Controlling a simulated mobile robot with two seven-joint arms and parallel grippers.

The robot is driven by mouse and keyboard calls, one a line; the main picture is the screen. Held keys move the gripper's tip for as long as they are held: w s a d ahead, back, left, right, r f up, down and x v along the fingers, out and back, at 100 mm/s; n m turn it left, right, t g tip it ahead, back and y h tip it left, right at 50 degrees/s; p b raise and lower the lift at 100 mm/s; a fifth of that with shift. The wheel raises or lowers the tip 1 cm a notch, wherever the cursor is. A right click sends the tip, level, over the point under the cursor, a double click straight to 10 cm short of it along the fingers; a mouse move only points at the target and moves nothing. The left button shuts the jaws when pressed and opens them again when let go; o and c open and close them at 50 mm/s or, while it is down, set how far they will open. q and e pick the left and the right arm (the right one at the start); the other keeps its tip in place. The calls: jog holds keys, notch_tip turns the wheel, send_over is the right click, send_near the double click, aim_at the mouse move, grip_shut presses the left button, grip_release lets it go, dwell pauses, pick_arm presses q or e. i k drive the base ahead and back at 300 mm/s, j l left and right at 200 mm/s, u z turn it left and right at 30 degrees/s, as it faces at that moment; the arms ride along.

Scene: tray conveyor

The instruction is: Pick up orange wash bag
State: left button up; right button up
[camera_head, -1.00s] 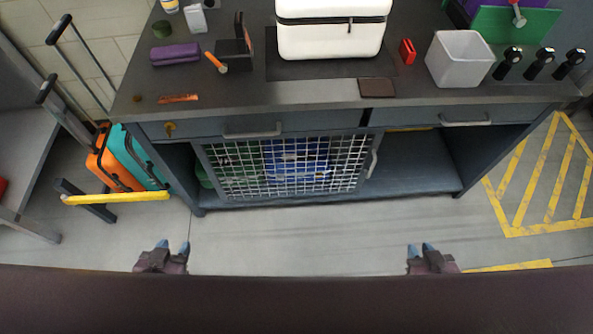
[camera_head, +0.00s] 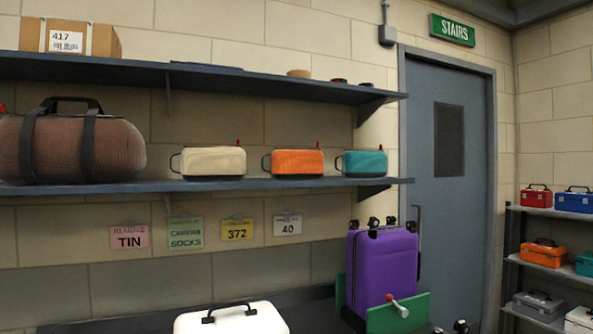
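The orange wash bag (camera_head: 297,162) sits upright on the lower wall shelf (camera_head: 225,186). It has a dark handle loop on its left side and a small red tab on top. A cream wash bag (camera_head: 212,161) stands to its left and a teal wash bag (camera_head: 364,163) to its right, with small gaps between them. Neither of my grippers shows in the current head view.
A brown duffel bag (camera_head: 70,145) fills the shelf's left part. The upper shelf (camera_head: 225,80) holds a cardboard box (camera_head: 70,38). Below are a purple suitcase (camera_head: 382,268) and a white case (camera_head: 232,320). A blue-grey door (camera_head: 449,150) is at right.

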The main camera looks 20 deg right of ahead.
aim_at(293, 164)
jog(key=i+l, duration=0.1)
jog(key=l, duration=0.45)
jog(key=i+l, duration=0.1)
jog(key=l, duration=0.5)
jog(key=i+l+u, duration=0.1)
jog(key=l, duration=0.45)
jog(key=l+u, duration=0.2)
jog(key=l, duration=1.1)
jog(key=l+u, duration=0.2)
jog(key=l, duration=1.1)
jog(key=i+l+u, duration=0.1)
jog(key=l, duration=0.45)
jog(key=i+l+u, duration=0.1)
jog(key=l, duration=0.45)
jog(key=i+l, duration=0.1)
jog(key=l, duration=0.5)
jog(key=u, duration=0.05)
